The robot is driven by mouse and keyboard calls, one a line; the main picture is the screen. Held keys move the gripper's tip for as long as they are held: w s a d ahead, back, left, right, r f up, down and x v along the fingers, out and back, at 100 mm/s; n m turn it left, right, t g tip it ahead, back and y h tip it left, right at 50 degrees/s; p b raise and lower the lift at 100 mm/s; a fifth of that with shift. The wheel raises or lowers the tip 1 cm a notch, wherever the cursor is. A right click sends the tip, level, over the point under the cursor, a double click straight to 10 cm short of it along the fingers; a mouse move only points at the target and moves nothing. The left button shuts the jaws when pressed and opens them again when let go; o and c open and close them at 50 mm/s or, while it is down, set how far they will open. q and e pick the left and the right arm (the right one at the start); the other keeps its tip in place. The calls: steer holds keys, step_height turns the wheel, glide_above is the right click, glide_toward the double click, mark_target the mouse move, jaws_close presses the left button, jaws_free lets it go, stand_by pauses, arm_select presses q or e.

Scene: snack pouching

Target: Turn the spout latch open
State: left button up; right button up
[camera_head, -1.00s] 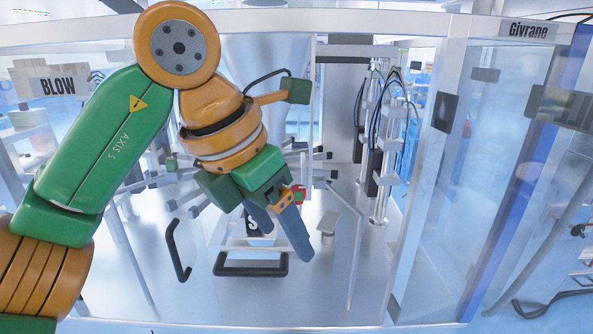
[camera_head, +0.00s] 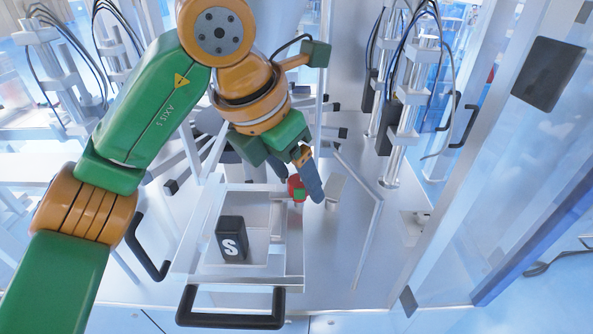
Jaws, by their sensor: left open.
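A small red part with a green face (camera_head: 298,189), which looks like the spout latch, sits just beyond the tray's back right corner. My left gripper (camera_head: 296,186) reaches down over it from above, with its blue-grey fingers apart. One finger is to the right of the red part and the other is behind it to the left. I cannot tell whether either finger touches it. The spout itself is mostly hidden by my wrist and fingers. My right gripper is out of view.
A black block marked S (camera_head: 232,240) stands in a pale open tray (camera_head: 294,262). A black handle (camera_head: 230,320) is at the tray's front and another (camera_head: 150,250) at its left. A grey tilted plate (camera_head: 336,188) stands right of the fingers. A clear door (camera_head: 480,150) is at the right.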

arm_select(q)
steer(key=shift+w+d+f, duration=0.15)
steer(key=shift+w+f, duration=0.05)
steer(key=shift+f, duration=0.1)
steer(key=shift+w+f, duration=0.2)
steer(key=shift+w, duration=0.1)
steer(key=shift+w+f, duration=0.1)
steer(key=shift+w, duration=0.2)
steer(key=shift+c, duration=0.6)
steer(key=shift+s, duration=0.15)
jaws_close()
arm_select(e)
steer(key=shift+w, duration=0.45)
